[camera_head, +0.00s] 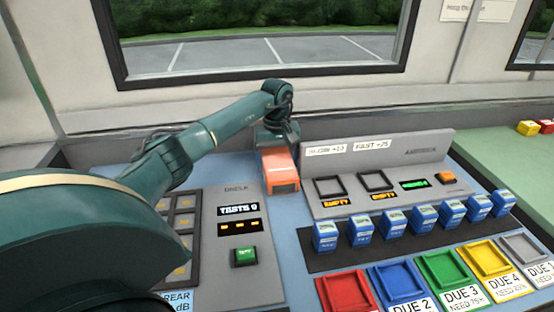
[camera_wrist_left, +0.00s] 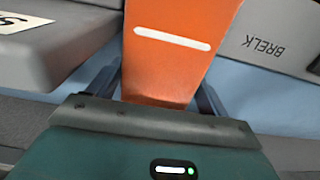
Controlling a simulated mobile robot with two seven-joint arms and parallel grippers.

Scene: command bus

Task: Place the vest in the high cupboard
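The vest (camera_head: 281,171) is an orange folded block with a pale stripe, at the back of the blue desk between two grey panels. My left gripper (camera_head: 279,146) is right above it, pointing down. In the left wrist view the vest (camera_wrist_left: 172,65) fills the middle, with a dark finger on each side of it; the fingers are mostly hidden, so I cannot tell whether they press on it. Whether the vest rests on the desk is unclear. My right gripper is not in view. No high cupboard shows in either view.
A grey BRELK panel (camera_head: 238,281) stands left of the vest. A sloped console (camera_head: 400,172) stands to its right, with a row of blue blocks (camera_head: 391,222) before it. Coloured trays (camera_head: 443,269) line the front right. A wall with a window (camera_head: 265,40) is behind.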

